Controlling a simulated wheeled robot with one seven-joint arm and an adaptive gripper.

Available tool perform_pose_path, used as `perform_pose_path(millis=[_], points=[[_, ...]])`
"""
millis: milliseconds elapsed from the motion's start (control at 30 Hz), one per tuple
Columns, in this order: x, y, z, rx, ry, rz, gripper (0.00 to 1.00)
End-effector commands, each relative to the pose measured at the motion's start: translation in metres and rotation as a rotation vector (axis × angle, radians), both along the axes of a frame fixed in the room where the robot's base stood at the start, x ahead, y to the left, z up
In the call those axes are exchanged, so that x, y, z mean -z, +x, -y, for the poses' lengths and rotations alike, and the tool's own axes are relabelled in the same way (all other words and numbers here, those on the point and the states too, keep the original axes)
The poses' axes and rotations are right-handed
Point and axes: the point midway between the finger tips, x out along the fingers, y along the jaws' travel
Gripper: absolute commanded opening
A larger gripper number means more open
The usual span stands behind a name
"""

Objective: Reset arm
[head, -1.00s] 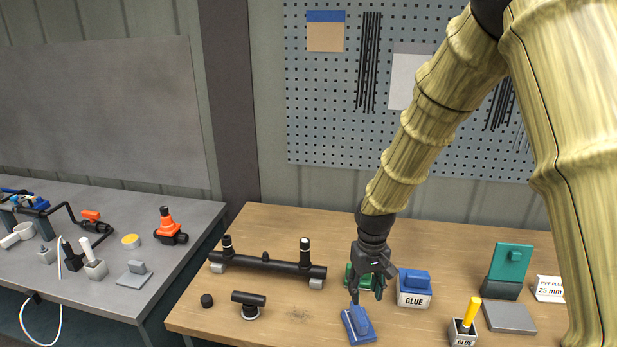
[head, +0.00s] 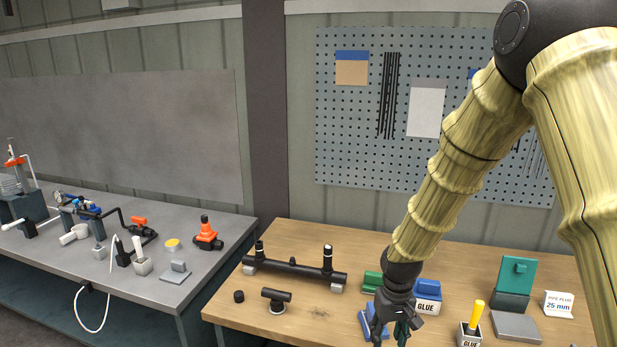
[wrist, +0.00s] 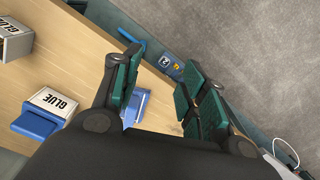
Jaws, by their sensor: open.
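My gripper (head: 391,336) hangs over the front part of the wooden workbench, its fingertips cut off by the bottom edge of the head view. In the wrist view my gripper (wrist: 160,95) shows its green-padded fingers spread apart with nothing between them. A blue block-like tool (head: 368,322) lies on the bench just left of my gripper, partly hidden by it. In the wrist view a blue piece (wrist: 137,107) shows behind the fingers.
A blue-topped glue box (head: 427,297) stands right of my gripper, and a glue pot with a yellow handle (head: 472,324) is further right. A black pipe assembly (head: 293,268) lies to the left. A grey table (head: 130,275) stands beyond a gap.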

Motion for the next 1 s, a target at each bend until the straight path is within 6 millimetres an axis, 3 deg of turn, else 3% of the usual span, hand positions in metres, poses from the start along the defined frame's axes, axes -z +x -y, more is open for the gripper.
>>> perform_pose_path(millis=[267,467,700,1000], points=[[0.049,-0.027,0.003,0.017,0.02,-0.009,0.43],[0.097,-0.057,0.001,0.029,0.039,-0.013,0.43],[0.176,-0.128,0.004,0.066,0.059,-0.019,0.43],[0.248,-0.234,0.014,0.113,0.05,-0.017,0.43]])
